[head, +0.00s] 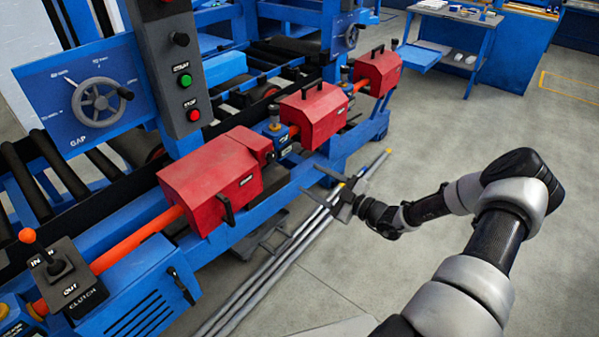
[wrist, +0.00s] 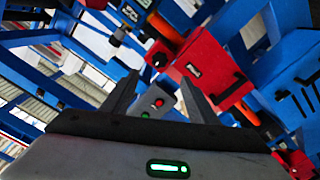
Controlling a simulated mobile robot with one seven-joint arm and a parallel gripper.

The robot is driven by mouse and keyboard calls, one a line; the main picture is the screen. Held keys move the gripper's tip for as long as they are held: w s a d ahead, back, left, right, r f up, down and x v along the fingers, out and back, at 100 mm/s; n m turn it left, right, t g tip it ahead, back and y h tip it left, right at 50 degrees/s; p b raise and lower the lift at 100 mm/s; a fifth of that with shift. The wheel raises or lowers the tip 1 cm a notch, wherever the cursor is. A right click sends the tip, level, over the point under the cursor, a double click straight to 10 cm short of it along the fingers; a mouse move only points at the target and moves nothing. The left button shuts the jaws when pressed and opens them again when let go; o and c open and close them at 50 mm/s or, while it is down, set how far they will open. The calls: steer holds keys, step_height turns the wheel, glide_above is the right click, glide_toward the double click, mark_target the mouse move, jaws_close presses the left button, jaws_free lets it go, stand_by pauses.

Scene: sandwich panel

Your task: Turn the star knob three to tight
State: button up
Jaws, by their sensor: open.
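My gripper (head: 335,193) is open and empty in the head view. It hangs over the floor in front of the blue machine, to the right of the nearest red cover (head: 207,184). In the wrist view its two dark fingers (wrist: 160,88) stand apart, with nothing between them and the machine some way beyond. I cannot pick out star knob three for certain. A small grey knob-like part stands on a blue block (head: 281,136) between two red covers. A similar small part (head: 345,78) stands farther back. Both are too small to read a number or tightness.
A second red cover (head: 312,113) and a third (head: 378,72) line the orange shaft (head: 138,240). Grey rods (head: 270,277) lie on the floor below my gripper. A handwheel (head: 98,100) and button panel (head: 180,75) are at left. Floor on the right is clear.

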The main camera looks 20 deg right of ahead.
steer(key=shift+v, duration=1.4)
